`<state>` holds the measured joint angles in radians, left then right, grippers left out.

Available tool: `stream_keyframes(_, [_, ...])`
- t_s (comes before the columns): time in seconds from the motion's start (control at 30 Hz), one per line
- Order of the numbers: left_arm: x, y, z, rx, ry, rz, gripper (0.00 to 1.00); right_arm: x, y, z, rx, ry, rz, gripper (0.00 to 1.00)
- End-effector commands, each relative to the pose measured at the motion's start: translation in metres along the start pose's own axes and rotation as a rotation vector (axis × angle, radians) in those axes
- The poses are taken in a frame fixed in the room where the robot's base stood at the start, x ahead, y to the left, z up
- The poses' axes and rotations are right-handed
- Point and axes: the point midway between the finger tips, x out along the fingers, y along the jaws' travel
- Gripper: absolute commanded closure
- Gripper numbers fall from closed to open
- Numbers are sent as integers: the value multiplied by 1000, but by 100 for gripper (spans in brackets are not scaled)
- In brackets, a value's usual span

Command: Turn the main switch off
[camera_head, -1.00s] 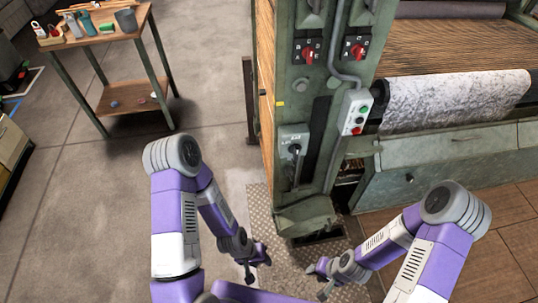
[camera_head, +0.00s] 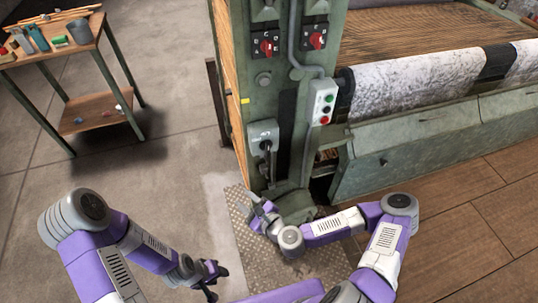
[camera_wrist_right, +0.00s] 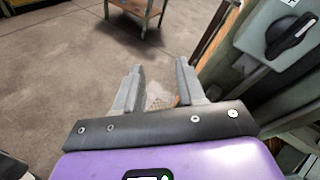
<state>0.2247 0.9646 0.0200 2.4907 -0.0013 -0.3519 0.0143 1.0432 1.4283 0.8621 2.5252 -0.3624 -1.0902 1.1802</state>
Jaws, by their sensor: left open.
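A grey switch box (camera_head: 263,135) with a black lever handle (camera_head: 267,156) is on the green machine's column, and the handle points down in the head view. The box also shows at the upper right of the right wrist view (camera_wrist_right: 275,25), with its black handle (camera_wrist_right: 290,36) slanting. My right gripper (camera_head: 256,208) is just below and in front of the box, apart from it. Its two fingers stand apart and empty in the right wrist view (camera_wrist_right: 160,85). My left gripper (camera_head: 212,283) is open, low over the floor, away from the machine.
Two red rotary switches (camera_head: 267,47) (camera_head: 317,40) sit above on the green column (camera_head: 262,100). A push-button box (camera_head: 322,102) is to the right of the switch box. A wooden table (camera_head: 50,55) with tools stands at the upper left. Floor between is clear.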

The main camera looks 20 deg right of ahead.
Motion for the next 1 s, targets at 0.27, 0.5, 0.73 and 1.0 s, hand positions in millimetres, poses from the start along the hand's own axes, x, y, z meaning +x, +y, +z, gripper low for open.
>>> stream_keyframes(0.27, [4,-2,0,0,0,0,57,-26,-123,3,466,-109,-439,61])
stream_keyframes(0.5, [20,-8,-1,0,1,0,57,-23,-134,-1,496,-123,-474,61])
stream_keyframes(0.73, [46,-18,-2,0,0,0,57,-12,-138,-3,492,-122,-472,61])
stream_keyframes(1.0, [65,-24,-3,0,0,0,57,12,-152,2,494,-122,-471,61])
